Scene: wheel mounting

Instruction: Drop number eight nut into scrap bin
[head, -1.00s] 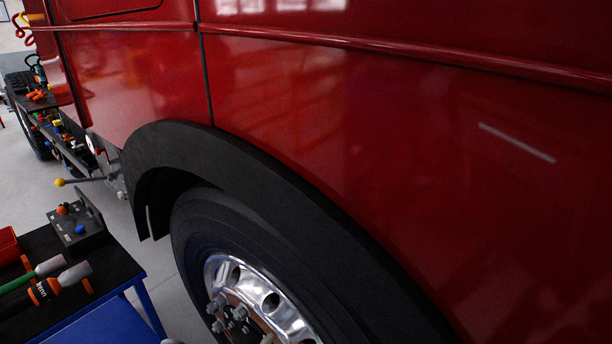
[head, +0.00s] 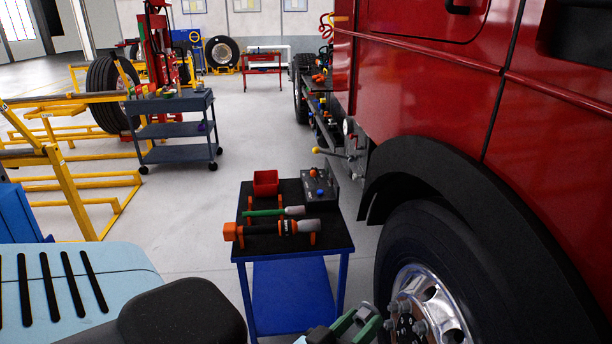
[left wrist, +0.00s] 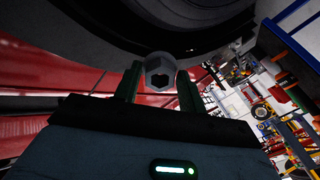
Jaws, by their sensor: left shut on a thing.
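My left gripper (head: 366,318) shows with green fingers at the bottom edge of the head view, just left of the truck wheel (head: 432,300). In the left wrist view the same gripper (left wrist: 158,84) is shut on a grey hex nut (left wrist: 160,72), held between its two fingertips. No number can be read on the nut. A small open red bin (head: 265,183) stands at the back left of the blue tool cart, beyond the gripper; no label is readable on it. The wheel has a chrome rim with several nuts or studs near its hub. My right gripper is not in view.
The blue cart (head: 346,252) carries a torque tool (head: 275,229), a green-handled tool (head: 265,212) and a dark control box (head: 320,187). The red truck (head: 420,90) borders the right. A grey trolley (head: 176,128) and yellow frames (head: 72,190) stand left. Floor between is clear.

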